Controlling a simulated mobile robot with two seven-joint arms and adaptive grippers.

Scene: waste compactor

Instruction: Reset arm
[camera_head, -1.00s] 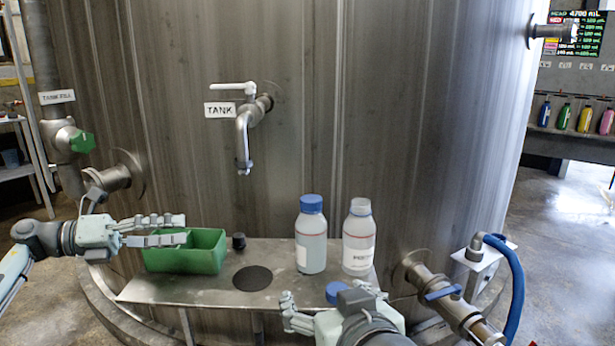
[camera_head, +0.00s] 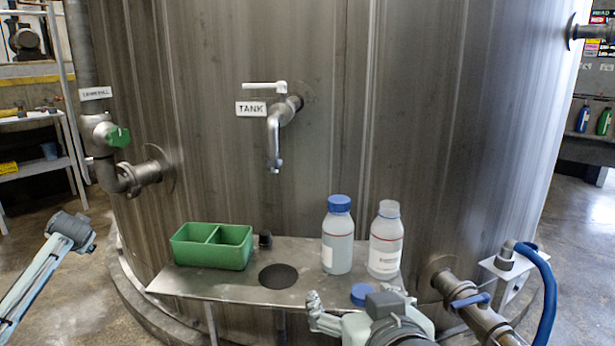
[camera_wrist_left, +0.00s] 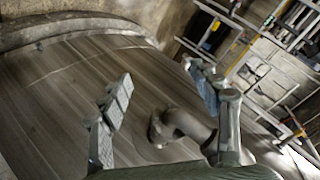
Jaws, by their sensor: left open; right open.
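My left arm (camera_head: 45,270) comes in from the left over the floor, clear of the shelf, and its fingers do not show in the head view. In the left wrist view my left gripper (camera_wrist_left: 165,92) is open with nothing between its fingers. My right gripper (camera_head: 355,302) is open at the shelf's front edge, close to a loose blue cap (camera_head: 362,292). Whether it touches the cap cannot be told. A bottle with a blue cap (camera_head: 338,236) and an uncapped bottle (camera_head: 385,240) stand upright behind it on the metal shelf (camera_head: 225,289).
A green two-compartment bin (camera_head: 213,246), a small black object (camera_head: 265,239) and a dark round disc (camera_head: 278,276) are on the shelf. The tank tap (camera_head: 275,135) hangs above. A pipe with a blue hose (camera_head: 547,300) is at right. A green-handled valve (camera_head: 118,137) is at left.

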